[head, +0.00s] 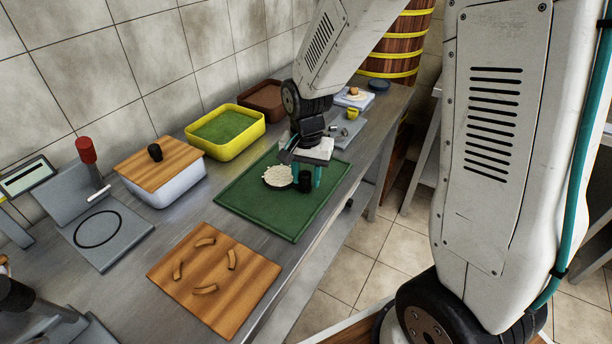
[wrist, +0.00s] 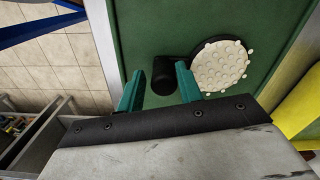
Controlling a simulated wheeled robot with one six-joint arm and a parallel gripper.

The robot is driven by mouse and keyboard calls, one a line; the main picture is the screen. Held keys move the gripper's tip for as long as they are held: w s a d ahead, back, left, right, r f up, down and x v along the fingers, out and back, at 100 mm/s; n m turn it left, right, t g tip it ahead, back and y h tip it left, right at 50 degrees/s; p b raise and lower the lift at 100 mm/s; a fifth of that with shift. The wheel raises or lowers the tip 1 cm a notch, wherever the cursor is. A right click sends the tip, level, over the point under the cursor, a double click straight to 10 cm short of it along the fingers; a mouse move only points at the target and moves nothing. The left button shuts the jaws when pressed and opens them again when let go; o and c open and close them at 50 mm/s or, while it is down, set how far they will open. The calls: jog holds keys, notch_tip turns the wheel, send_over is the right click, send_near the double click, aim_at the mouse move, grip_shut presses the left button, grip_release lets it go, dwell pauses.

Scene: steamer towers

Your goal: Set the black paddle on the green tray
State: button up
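The black paddle has an upright black knob handle (head: 305,182), joined by a short black arm to a dark-rimmed round head (head: 278,176) covered in pale bits. It appears to rest on the green tray (head: 258,205), near its right part. In the wrist view the handle (wrist: 163,76) and the pale round head (wrist: 221,66) show over the green surface. My gripper (head: 307,174) is low over the tray. Its teal fingers are apart, one on each side of the handle, with gaps visible in the wrist view (wrist: 160,82).
A wooden board (head: 213,278) with several curved brown pieces lies in front. A yellow bin (head: 228,149), a brown bin (head: 262,100) and a wooden-lidded white box (head: 165,183) stand along the wall. A grey plate (head: 110,232) is at left. The counter's edge runs right of the tray.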

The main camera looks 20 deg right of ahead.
jog(key=shift+r, duration=0.3)
jog(key=shift+w+a+r, duration=0.15)
jog(key=shift+r, duration=0.85)
jog(key=shift+w+a+r, duration=0.15)
jog(key=shift+a+r, duration=0.05)
jog(key=shift+r, duration=0.75)
jog(key=shift+w+a+r, duration=0.15)
jog(key=shift+r, duration=0.85)
jog(key=shift+r, duration=0.1)
jog(key=o, duration=0.6)
jog(key=shift+r, duration=3.9)
